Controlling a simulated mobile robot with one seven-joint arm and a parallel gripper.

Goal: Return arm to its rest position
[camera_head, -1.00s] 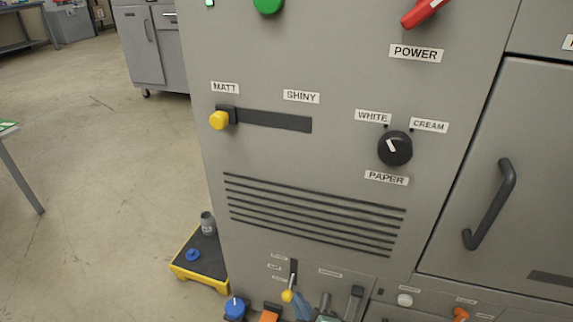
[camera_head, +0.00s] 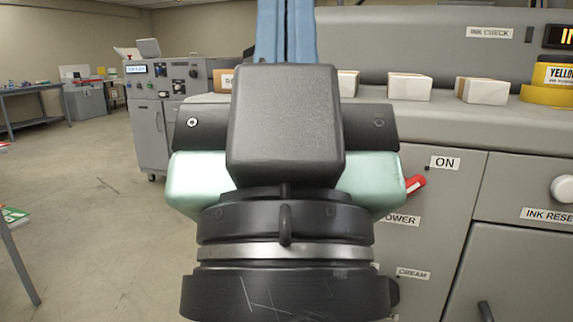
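My gripper (camera_head: 286,28) is large in the middle of the head view, raised in front of the machine and pointing up. Its black and pale green hand is seen close up. The two blue fingers stand side by side with no clear gap, so it looks shut. The fingertips are cut off by the top edge, and I see nothing held. The grey machine (camera_head: 440,205) stands behind it. The red power handle (camera_head: 416,184) shows just right of the hand, partly hidden. The CREAM label (camera_head: 412,274) shows lower down; the paper knob and the slider are hidden behind my arm.
Several small boxes, one of them a white box (camera_head: 409,86), stand on the machine's ledge. A yellow ink container (camera_head: 553,83) is at the right. A grey cabinet unit (camera_head: 165,115) stands at the back left. The floor (camera_head: 95,200) on the left is open, with a table leg at the edge.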

